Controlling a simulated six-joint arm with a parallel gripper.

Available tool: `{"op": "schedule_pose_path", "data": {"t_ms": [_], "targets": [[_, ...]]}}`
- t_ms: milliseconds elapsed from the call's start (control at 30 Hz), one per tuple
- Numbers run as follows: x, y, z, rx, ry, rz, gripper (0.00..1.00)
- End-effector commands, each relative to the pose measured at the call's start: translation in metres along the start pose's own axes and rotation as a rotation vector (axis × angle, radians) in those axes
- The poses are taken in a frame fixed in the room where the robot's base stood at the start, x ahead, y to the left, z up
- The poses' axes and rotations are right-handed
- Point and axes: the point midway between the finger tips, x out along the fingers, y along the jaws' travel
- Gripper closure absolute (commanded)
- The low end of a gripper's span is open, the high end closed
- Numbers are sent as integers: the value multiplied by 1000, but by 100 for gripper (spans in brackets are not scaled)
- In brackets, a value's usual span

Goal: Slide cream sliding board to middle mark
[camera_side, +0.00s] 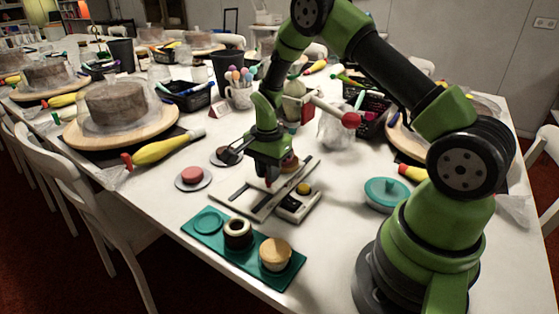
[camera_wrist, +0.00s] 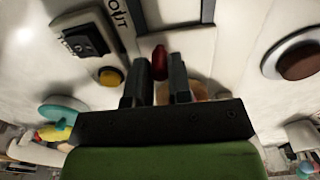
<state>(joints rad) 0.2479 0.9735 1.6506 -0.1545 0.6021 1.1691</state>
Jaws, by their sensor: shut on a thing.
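The cream sliding board (camera_side: 243,203) lies on the white table in the side view, a pale frame with dark strips, partly hidden by my gripper (camera_side: 268,180). In the wrist view my gripper (camera_wrist: 158,82) has its two dark fingers close around a small red knob (camera_wrist: 160,60). It is shut on this knob, over the board. I cannot make out the middle mark.
A small box with a yellow button (camera_side: 303,188) stands right of the board. A green tray (camera_side: 212,240) with small cakes is in front, and a pink disc on a plate (camera_side: 193,177) is at left. A teal turntable (camera_side: 387,193) is at right.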

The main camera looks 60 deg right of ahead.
Motion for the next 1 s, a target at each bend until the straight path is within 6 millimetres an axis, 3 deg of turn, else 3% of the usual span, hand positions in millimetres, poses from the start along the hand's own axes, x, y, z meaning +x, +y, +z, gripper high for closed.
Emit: {"op": "schedule_pose_path", "data": {"t_ms": [600, 1000], "targets": [[-1, -2, -40, 1, 3, -9, 96], [-1, -2, -48, -2, 5, -9, 96]]}}
